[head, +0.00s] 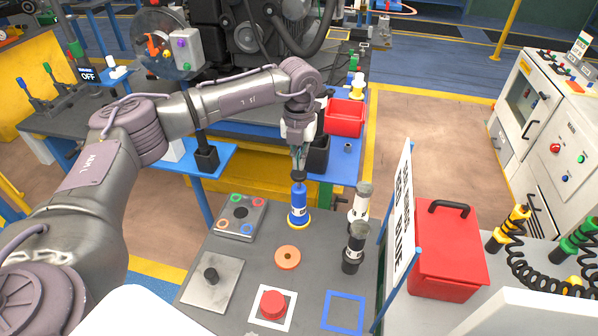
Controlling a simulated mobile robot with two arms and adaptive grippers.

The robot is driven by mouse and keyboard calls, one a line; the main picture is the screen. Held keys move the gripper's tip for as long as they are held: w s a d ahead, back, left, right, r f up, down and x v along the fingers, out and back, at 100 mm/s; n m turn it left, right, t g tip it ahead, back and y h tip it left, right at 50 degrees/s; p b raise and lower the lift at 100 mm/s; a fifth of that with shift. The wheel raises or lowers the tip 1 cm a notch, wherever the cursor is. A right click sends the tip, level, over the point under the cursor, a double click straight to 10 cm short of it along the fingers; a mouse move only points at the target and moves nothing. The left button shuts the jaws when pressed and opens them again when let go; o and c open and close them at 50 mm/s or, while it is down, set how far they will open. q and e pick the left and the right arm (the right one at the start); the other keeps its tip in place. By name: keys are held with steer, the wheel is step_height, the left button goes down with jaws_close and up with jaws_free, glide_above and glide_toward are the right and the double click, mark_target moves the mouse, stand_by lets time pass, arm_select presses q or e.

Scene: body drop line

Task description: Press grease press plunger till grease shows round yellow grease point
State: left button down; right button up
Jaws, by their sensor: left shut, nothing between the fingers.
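A blue cylinder with a white label (298,208), which looks like the grease press, stands upright on the grey table. A yellow ring (300,226), which looks like the yellow grease point, shows round its foot. My left gripper (298,172) points down right over the top of the blue cylinder, fingers shut and empty. Its fingertips are at or just above the plunger top; I cannot tell if they touch. The plunger is mostly hidden by the fingers. I see no clear grease round the yellow ring at this size. My right gripper is not in view.
An orange disc (287,257), a red button (272,304), a plate with coloured rings (240,214) and a metal plate with a black knob (211,281) are nearby. White-topped (360,203) and black (353,248) cylinders stand right, before an upright sign (402,212) and a red box (447,255).

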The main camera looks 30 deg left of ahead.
mark_target(299, 173)
arm_select(q)
steer(key=shift+f, duration=0.1)
stand_by(0.3)
steer(key=shift+f+b, duration=1.75)
steer(key=shift+f, duration=0.75)
steer(key=shift+r, duration=0.2)
steer(key=shift+r+p, duration=1.6)
steer(key=shift+r, duration=0.8)
step_height(299, 173, up, 6)
steer(key=p, duration=0.3)
